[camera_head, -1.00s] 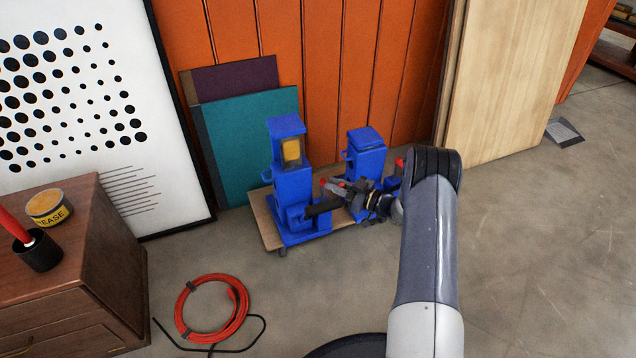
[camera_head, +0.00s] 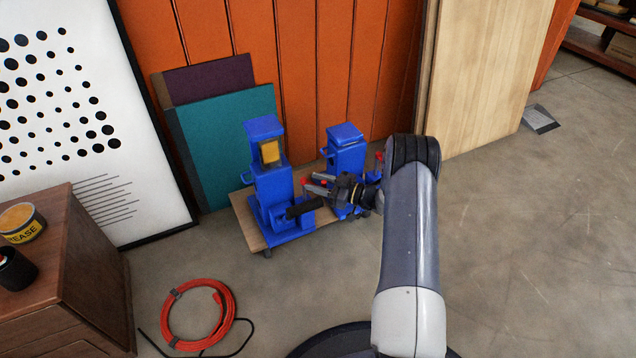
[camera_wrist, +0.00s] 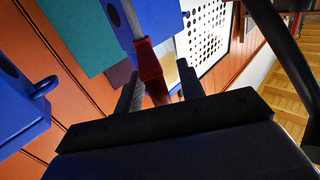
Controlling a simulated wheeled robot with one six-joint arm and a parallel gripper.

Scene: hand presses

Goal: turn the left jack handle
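The left jack (camera_head: 270,185) is blue with a yellow label and a dark bar low at its front. Its handle appears as a thin metal rod with a red grip (camera_wrist: 149,66) in the wrist view. My gripper (camera_head: 314,184) is beside the jack's right side. In the wrist view my gripper (camera_wrist: 158,90) has its fingers apart, with the red grip between them and a gap on the right side. Whether either finger touches the grip is unclear. The right jack (camera_head: 345,150) is blue and partly hidden behind my gripper.
Both jacks stand on a wooden board (camera_head: 243,222). Teal panel (camera_head: 230,140) and orange wall (camera_head: 300,70) are behind. A red grip (camera_head: 378,160) shows near the right jack. A coiled red cable (camera_head: 172,318) lies at front left beside a wooden cabinet (camera_head: 90,265).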

